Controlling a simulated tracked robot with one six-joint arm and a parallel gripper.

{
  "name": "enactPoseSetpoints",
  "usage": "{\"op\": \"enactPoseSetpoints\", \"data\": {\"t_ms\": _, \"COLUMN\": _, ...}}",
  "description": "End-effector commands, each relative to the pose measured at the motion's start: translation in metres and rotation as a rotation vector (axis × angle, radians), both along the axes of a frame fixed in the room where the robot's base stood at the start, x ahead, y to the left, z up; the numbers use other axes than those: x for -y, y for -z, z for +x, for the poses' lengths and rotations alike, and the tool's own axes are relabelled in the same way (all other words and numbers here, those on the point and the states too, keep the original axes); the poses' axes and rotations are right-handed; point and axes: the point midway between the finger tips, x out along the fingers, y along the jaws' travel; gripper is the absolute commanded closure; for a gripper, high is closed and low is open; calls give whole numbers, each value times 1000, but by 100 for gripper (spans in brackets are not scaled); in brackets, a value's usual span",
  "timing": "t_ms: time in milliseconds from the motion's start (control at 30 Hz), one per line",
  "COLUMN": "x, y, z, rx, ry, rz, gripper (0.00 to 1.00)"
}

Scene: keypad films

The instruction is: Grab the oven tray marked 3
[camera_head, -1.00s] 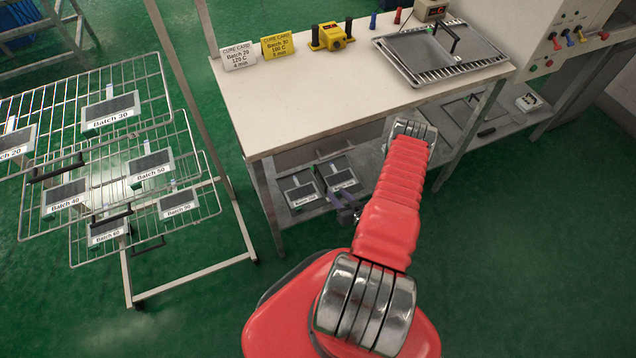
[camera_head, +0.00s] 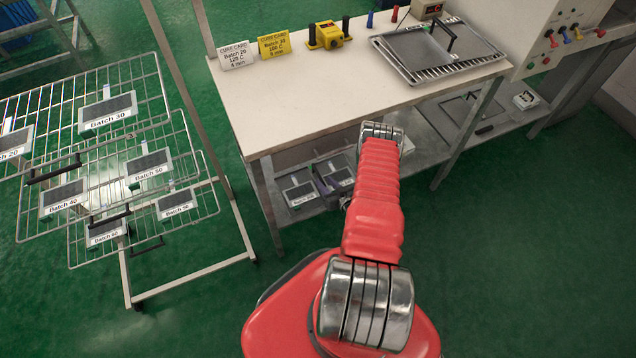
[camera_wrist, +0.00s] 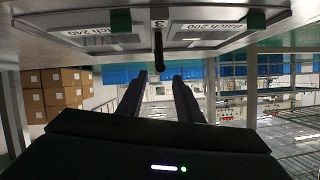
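In the wrist view an oven tray (camera_wrist: 270,33) crosses the top, upside down in the picture. A tag marked 3 (camera_wrist: 159,24) sits at its middle, between films labelled Batch 240 (camera_wrist: 103,39) and Batch 200 (camera_wrist: 212,25). Its black handle (camera_wrist: 158,50) sticks out toward my gripper. My gripper (camera_wrist: 159,76) is open, its two dark fingers apart with nothing between them. The handle lines up with the gap, just beyond the fingertips. In the head view my red forearm hides most of the gripper. Two labelled films show on the low shelf (camera_head: 291,214) left of the arm.
A workbench (camera_head: 320,100) stands above the shelf, bearing cure cards (camera_head: 274,46), a yellow device (camera_head: 330,36) and another tray with a black handle (camera_head: 470,68). A wire rack (camera_head: 75,218) with several films stands at left. Green floor at right is clear.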

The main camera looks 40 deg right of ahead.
Motion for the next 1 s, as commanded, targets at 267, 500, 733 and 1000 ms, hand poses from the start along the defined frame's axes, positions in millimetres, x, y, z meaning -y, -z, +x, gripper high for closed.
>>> {"op": "enactPoseSetpoints", "data": {"t_ms": 267, "x": 0, "y": 1, "z": 2, "rx": 0, "ry": -1, "rz": -1, "gripper": 67}}
{"op": "enactPoseSetpoints", "data": {"t_ms": 500, "x": 5, "y": 10, "z": 22, "rx": 0, "ry": -3, "rz": -1, "gripper": 67}}
{"op": "enactPoseSetpoints", "data": {"t_ms": 733, "x": 10, "y": 19, "z": 43, "rx": 1, "ry": -3, "rz": 0, "gripper": 67}}
{"op": "enactPoseSetpoints", "data": {"t_ms": 1000, "x": 11, "y": 20, "z": 47, "rx": 1, "ry": -2, "rz": 1, "gripper": 67}}
